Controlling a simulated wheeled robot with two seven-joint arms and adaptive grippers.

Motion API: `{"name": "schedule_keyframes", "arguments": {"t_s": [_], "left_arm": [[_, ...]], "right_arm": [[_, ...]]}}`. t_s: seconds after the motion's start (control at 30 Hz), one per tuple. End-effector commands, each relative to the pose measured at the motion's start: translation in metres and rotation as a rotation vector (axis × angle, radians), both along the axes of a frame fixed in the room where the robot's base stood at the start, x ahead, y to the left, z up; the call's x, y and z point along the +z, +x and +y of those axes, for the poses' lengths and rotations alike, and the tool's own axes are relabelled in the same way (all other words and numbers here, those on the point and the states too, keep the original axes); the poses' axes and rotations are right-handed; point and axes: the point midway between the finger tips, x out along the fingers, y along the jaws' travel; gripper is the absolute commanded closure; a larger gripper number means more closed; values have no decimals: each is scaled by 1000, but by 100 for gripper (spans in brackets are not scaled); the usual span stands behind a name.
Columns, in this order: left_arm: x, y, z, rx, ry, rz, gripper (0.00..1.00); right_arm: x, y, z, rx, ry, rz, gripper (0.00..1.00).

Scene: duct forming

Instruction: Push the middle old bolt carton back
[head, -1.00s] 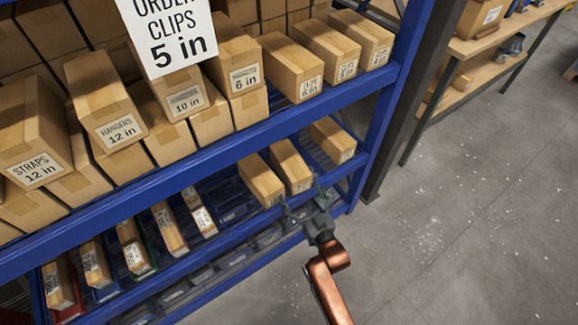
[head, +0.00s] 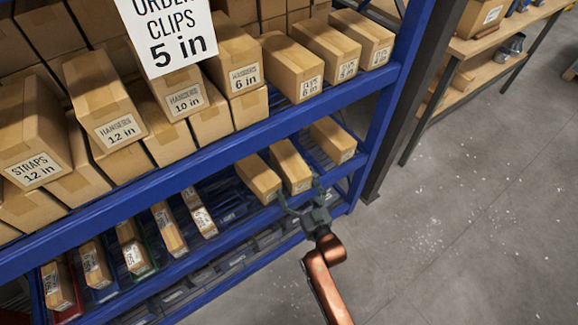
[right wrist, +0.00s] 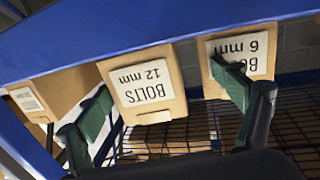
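Three brown cartons stand in a row on the lower blue shelf. The middle carton (head: 288,161) has a white label reading BOLTS 12 mm in the right wrist view (right wrist: 148,86). My right gripper (head: 302,194) is open and empty in front of the middle carton. Its fingers (right wrist: 163,103) spread to either side of that carton's face; whether they touch it I cannot tell. My left gripper is not in view.
The blue upper shelf beam (head: 240,135) runs above the cartons. Bins with small cartons (head: 130,245) stand further left on the lower shelf. A blue upright (head: 388,125) stands to the right.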

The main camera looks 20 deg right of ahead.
Motion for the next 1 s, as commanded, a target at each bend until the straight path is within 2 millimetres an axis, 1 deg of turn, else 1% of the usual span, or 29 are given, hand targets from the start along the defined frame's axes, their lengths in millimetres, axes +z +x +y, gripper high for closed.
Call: {"name": "schedule_keyframes", "arguments": {"t_s": [0.17,0.6,1.0], "left_arm": [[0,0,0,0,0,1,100],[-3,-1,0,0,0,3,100],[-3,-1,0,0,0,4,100]], "right_arm": [[0,2,1,0,0,-1,13],[0,21,4,1,0,-1,13],[0,23,4,0,0,0,13]]}}
